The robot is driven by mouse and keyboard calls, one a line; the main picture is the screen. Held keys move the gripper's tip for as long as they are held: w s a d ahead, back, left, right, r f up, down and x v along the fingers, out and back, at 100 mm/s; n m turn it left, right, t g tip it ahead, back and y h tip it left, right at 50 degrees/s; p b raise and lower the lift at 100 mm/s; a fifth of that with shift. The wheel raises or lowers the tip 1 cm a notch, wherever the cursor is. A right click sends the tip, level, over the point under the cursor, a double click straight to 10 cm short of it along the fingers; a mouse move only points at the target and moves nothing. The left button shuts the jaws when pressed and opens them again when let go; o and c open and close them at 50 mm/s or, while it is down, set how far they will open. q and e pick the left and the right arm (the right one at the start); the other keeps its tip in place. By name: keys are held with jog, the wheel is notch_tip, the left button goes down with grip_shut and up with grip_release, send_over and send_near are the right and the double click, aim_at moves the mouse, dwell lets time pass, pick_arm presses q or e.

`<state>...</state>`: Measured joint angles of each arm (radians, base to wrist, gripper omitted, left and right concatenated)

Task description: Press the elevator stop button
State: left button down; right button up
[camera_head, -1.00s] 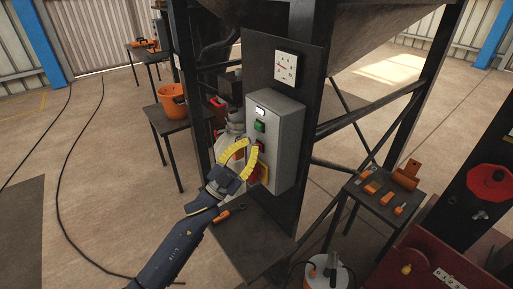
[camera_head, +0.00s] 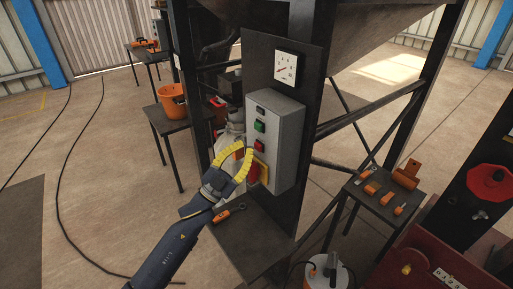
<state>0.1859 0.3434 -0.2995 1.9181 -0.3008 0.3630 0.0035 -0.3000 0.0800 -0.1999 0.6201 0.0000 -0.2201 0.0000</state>
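A grey control box (camera_head: 285,150) is mounted on a dark upright panel. On its front, from top to bottom, are a dark indicator (camera_head: 261,108), a green button (camera_head: 259,126) and a red button (camera_head: 259,146). Lower down is a yellow housing (camera_head: 263,170) with a red part, partly hidden by my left gripper. My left gripper (camera_head: 246,148) has yellow-padded fingers that curve together, with their tips close to each other, and holds nothing. It is just left of and below the red button; I cannot tell whether it touches the box. My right gripper is not in view.
A dial gauge (camera_head: 286,68) sits above the box. A small table with orange parts (camera_head: 407,174) stands at right, and red machinery (camera_head: 440,255) fills the lower right. An orange bucket (camera_head: 173,101) stands on a table at left. Black cables lie on the open floor at left.

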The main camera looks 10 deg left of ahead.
pick_arm(q)
jog(key=shift+s+a, duration=1.65)
jog(key=shift+s, duration=0.2)
